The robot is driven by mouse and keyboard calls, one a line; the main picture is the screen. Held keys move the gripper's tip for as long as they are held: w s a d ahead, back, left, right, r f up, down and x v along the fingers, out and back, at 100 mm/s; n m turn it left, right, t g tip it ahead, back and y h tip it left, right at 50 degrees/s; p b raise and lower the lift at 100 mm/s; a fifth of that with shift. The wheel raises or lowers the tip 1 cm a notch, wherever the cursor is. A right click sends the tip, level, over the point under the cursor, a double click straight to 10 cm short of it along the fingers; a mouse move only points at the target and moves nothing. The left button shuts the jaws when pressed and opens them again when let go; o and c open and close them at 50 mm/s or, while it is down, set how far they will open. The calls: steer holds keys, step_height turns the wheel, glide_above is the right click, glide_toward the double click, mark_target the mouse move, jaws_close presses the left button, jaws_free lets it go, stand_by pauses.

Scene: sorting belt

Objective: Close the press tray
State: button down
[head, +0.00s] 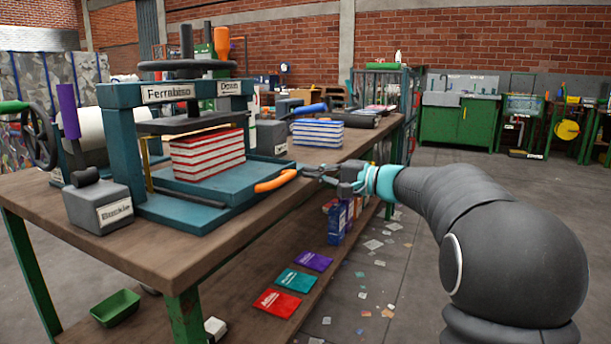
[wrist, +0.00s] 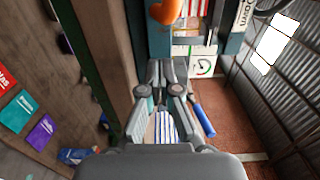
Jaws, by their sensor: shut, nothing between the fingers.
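The press (head: 120,140) is a teal frame with a dark handwheel on top, standing on the wooden bench. Its flat teal tray (head: 225,190) sits low at the front and bears a red-and-white striped stack (head: 207,155). The tray juts out from the frame towards the bench edge. Its orange handle (head: 275,181) points at my gripper (head: 308,172). My gripper is shut and empty, just right of the handle; I cannot tell if they touch. In the wrist view the orange handle (wrist: 167,10) is ahead of the shut fingertips (wrist: 167,65).
A grey labelled block (head: 98,205) stands left of the tray. A blue-and-white striped stack (head: 318,133) and a blue-handled tool (head: 308,108) lie farther back on the bench (head: 130,255). Coloured packets (head: 296,280) lie on the lower shelf.

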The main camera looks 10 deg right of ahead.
steer(key=s+d+r+g+h+p, duration=0.25)
steer(key=s+d+r+p, duration=0.2)
steer(key=s+d, duration=0.35)
steer(key=shift+t, duration=0.35)
steer(key=shift+w+d+p+x, duration=0.1)
steer(key=shift+w+p+x, duration=0.1)
steer(key=shift+x, duration=2.15)
steer(key=shift+w+d+p+x, duration=0.1)
steer(key=shift+w+p+x, duration=0.15)
steer(key=shift+x, duration=2.05)
steer(key=shift+w+d+p+x, duration=0.1)
steer(key=shift+d+p+x, duration=0.1)
steer(key=shift+x, duration=2.15)
steer(key=shift+a+r, duration=0.1)
